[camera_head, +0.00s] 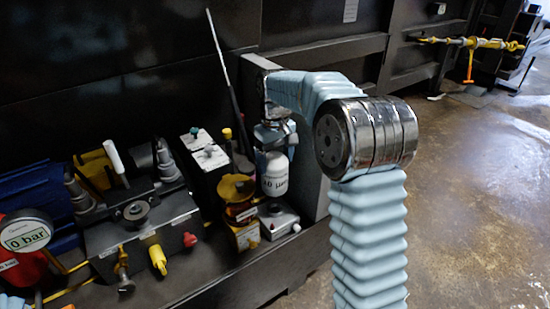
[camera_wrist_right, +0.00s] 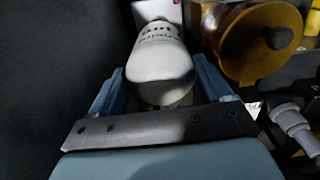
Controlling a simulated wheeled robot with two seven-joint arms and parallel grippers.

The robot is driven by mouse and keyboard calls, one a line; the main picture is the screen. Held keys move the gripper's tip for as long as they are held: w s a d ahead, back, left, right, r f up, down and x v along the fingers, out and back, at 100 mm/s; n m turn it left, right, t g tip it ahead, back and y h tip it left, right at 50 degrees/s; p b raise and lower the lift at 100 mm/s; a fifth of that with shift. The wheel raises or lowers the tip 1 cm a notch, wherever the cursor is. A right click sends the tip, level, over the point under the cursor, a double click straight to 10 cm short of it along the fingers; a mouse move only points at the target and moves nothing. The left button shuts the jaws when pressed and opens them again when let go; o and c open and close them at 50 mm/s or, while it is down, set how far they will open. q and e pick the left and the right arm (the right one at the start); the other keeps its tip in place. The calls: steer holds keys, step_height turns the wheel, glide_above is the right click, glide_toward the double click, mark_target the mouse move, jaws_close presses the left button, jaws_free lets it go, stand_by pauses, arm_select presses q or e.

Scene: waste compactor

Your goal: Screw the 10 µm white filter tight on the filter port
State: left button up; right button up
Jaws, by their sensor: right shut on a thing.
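The white 10 µm filter (camera_head: 274,178) stands roughly upright with dark printing on its side. My right gripper (camera_head: 273,140) comes from above and is shut on the filter's upper part. In the right wrist view the filter (camera_wrist_right: 160,70) sits between the two blue fingers (camera_wrist_right: 160,88). Directly below the filter is a small light-grey block with a red part (camera_head: 279,222), seemingly the filter port; it also shows at the top of the wrist view (camera_wrist_right: 158,10). The joint between them is too small to judge. My left gripper is not seen.
A yellow-and-amber canister (camera_head: 238,192) stands close left of the filter and also shows in the wrist view (camera_wrist_right: 262,42). Further left are a valve block with a yellow knob (camera_head: 157,258) and a gauge reading 0 bar (camera_head: 25,234). A dark wall rises behind; open floor lies right.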

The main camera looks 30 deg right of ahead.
mark_target(276, 179)
steer(key=shift+s, duration=0.15)
steer(key=shift+f+b, duration=1.8)
steer(key=shift+f, duration=1)
steer(key=n, duration=0.5)
steer(key=shift+r, duration=0.25)
steer(key=shift+d, duration=0.1)
steer(key=n, duration=0.5)
steer(key=shift+p, duration=0.6)
steer(key=shift+f+b, duration=0.7)
steer(key=shift+f, duration=0.45)
steer(key=shift+p, duration=0.4)
stand_by(0.6)
